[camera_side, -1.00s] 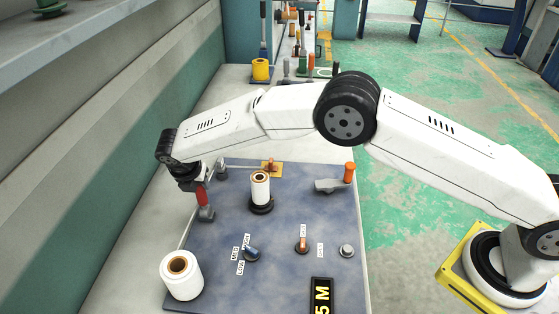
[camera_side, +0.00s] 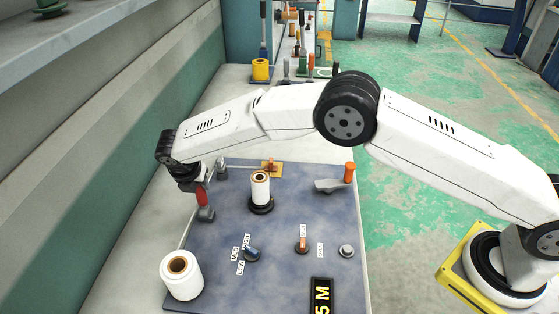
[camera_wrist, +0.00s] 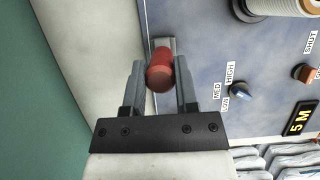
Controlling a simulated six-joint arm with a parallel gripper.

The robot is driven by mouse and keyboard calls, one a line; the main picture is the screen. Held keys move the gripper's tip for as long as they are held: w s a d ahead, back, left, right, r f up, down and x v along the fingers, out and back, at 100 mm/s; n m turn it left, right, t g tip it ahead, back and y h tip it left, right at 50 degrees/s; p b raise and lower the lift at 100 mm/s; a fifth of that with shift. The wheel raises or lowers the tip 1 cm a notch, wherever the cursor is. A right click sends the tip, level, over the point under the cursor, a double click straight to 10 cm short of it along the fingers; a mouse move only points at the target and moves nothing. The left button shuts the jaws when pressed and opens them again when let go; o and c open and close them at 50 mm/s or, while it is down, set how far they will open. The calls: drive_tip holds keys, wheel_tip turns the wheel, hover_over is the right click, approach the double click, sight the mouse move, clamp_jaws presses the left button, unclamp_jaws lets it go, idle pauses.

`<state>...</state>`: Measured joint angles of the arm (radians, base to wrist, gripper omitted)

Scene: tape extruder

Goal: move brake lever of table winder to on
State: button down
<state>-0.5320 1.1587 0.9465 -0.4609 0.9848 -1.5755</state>
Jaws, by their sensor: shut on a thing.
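The brake lever (camera_side: 202,198) has a red handle and a grey base on the back left of the blue winder panel (camera_side: 215,275). It stands close to upright in the side view. My gripper (camera_side: 198,184) is over the lever from above. In the wrist view the gripper (camera_wrist: 159,75) has a finger on each side of the red lever (camera_wrist: 160,73) and is shut on it. The lower part of the handle and the grey base show below the fingers in the side view. No on or off marking for the lever is visible.
A white roll (camera_side: 260,186) stands on a spindle right of the lever. Another white roll (camera_side: 181,276) stands at the front left. A blue selector knob (camera_side: 252,254), an orange switch (camera_side: 302,245) and an orange-handled crank (camera_side: 348,174) are farther right. A grey post (camera_side: 221,168) stands just behind my gripper.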

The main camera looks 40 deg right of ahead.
sight(200, 201)
drive_tip(key=shift+s+a+f, duration=0.25)
drive_tip(key=shift+s+a, duration=0.8)
drive_tip(key=shift+a, duration=0.15)
drive_tip(key=shift+s+a+f, duration=0.6)
drive_tip(key=shift+s+a, duration=0.25)
drive_tip(key=shift+s, duration=0.1)
drive_tip(key=shift+s+a, duration=0.1)
drive_tip(key=shift+s+a+f, duration=0.35)
drive_tip(key=shift+f, duration=0.1)
drive_tip(key=shift+c, duration=1.5)
unclamp_jaws()
drive_tip(key=shift+w+d, duration=0.1)
